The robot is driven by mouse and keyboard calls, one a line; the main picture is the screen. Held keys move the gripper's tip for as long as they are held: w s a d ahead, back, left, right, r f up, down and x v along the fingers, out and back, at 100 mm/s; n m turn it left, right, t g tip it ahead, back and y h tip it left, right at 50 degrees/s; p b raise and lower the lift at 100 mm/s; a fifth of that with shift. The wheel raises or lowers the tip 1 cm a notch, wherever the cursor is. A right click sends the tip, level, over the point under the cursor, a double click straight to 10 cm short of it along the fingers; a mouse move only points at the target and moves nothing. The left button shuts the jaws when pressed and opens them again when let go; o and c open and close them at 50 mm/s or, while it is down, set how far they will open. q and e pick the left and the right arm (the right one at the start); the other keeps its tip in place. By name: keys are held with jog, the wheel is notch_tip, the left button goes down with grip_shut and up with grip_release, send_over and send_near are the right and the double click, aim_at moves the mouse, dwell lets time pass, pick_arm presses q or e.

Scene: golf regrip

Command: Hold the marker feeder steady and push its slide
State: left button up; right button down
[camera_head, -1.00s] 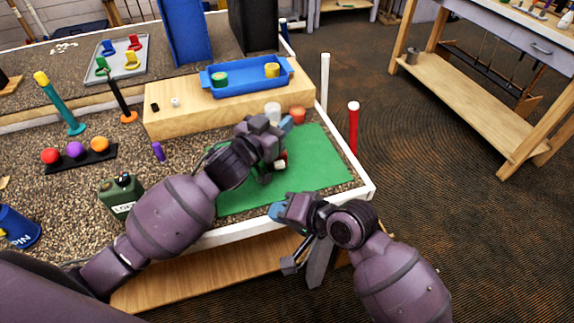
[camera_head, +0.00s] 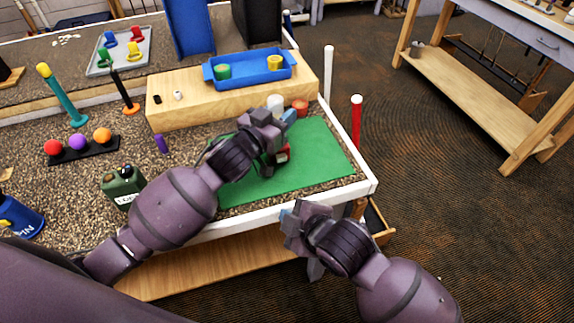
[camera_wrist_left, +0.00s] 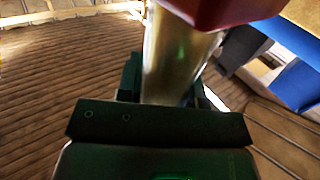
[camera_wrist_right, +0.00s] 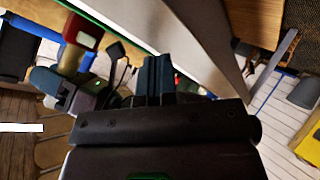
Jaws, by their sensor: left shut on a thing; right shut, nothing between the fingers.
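The marker feeder (camera_head: 283,154) shows in the head view as a small red part beside my left gripper (camera_head: 274,148), over the green mat. In the left wrist view it is a shiny, pale gold tube (camera_wrist_left: 178,55) under a red block (camera_wrist_left: 225,10), between the fingers. My left gripper is shut on it and hides much of it. In the right wrist view the feeder's red part (camera_wrist_right: 83,32) is at upper left, apart from my right gripper (camera_wrist_right: 156,75). That gripper is shut and empty, by the front edge of the table in the head view. I cannot make out the slide.
The green mat (camera_head: 315,160) is mostly clear. A wooden block (camera_head: 200,105) bears a blue tray (camera_head: 245,80) behind it. White and red containers (camera_head: 299,106) stand near the left gripper. A red post (camera_head: 356,125) stands off the right edge; a drawer-like wooden part (camera_head: 380,228) juts below.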

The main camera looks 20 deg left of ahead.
aim_at(284, 160)
jog(key=n, duration=0.2)
jog(key=d+n+t, duration=0.1)
jog(key=n, duration=0.1)
jog(key=r+n, duration=0.1)
jog(key=n, duration=0.2)
jog(key=shift+w+d+t+h, duration=0.1)
jog(key=shift+d+t+h, duration=0.05)
jog(key=shift+t+h, duration=0.2)
jog(key=r+n+t, duration=0.1)
jog(key=n, duration=0.4)
jog(key=d+r+n+t, duration=0.1)
jog(key=n, duration=0.4)
jog(key=d+r+n+t, duration=0.1)
jog(key=n+t, duration=0.1)
jog(key=n, duration=0.3)
jog(key=shift+s+d+r, duration=0.25)
jog(key=shift+s+r, duration=0.05)
jog(key=shift+r, duration=0.1)
jog(key=x, duration=1.2)
jog(key=shift+w+a+r, duration=0.25)
jog(key=shift+w+r, duration=0.05)
jog(key=shift+w, duration=0.05)
jog(key=shift+w+a, duration=0.35)
jog(key=shift+w, duration=0.2)
jog(key=shift+w, duration=0.1)
